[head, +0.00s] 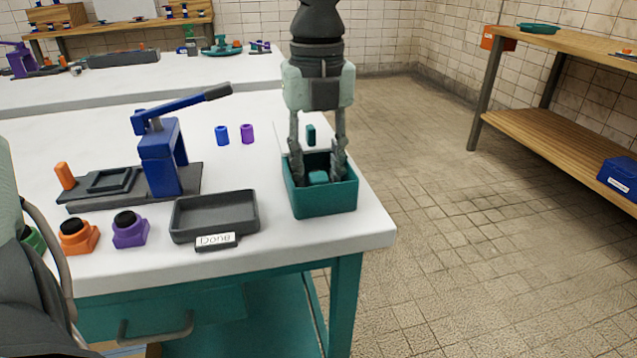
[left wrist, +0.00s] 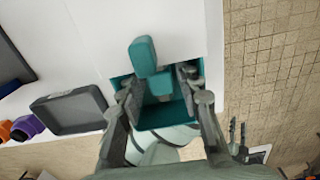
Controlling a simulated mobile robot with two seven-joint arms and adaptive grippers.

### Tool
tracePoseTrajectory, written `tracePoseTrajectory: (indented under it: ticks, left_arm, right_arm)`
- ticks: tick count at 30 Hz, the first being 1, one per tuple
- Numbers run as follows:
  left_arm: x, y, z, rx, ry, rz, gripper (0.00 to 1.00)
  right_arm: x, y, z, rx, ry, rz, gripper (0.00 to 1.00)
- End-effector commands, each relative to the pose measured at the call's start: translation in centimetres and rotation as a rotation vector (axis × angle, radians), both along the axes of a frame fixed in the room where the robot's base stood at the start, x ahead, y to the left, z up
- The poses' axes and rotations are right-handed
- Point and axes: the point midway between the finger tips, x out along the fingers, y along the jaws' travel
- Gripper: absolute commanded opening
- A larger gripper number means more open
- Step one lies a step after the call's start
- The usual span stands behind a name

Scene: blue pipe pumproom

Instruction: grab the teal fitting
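A teal fitting (head: 318,177) sits in the open teal bin (head: 325,203) at the table's right corner. My left gripper (head: 318,165) points down into the bin. Its fingers are open, one on each side of this fitting, with gaps visible. The left wrist view shows the fitting (left wrist: 160,83) between the fingers too. A second, darker teal piece (head: 311,134) stands upright on the table behind the bin; it also appears beyond the fingers in the left wrist view (left wrist: 143,52). My right gripper (left wrist: 238,135) shows small in the left wrist view, fingers apart, over the floor.
A dark tray (head: 215,214) labelled Done lies left of the bin. A blue lever press (head: 162,150) stands farther left. Blue (head: 222,135) and purple (head: 247,133) pieces stand behind, with orange (head: 78,236) and purple (head: 130,230) black-topped blocks in front. Floor lies right.

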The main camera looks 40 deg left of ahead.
Motion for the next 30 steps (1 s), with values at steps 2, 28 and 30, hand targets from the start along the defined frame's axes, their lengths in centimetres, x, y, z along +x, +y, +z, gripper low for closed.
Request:
tracePoseTrajectory:
  ticks: [2,28,30]
  left_arm:
    - [0.0,0.0,0.0,0.000,0.000,0.000,0.34]
    - [0.1,0.0,3.9,0.004,-0.005,0.001,0.00]
    - [0.1,0.0,5.4,0.003,-0.006,0.001,0.00]
  right_arm:
    - [0.0,0.0,0.0,0.000,0.000,0.000,0.40]
    - [-0.5,-0.2,-0.1,-0.006,0.024,-0.006,0.40]
    - [-0.8,-0.5,-0.1,-0.010,0.035,-0.012,0.40]
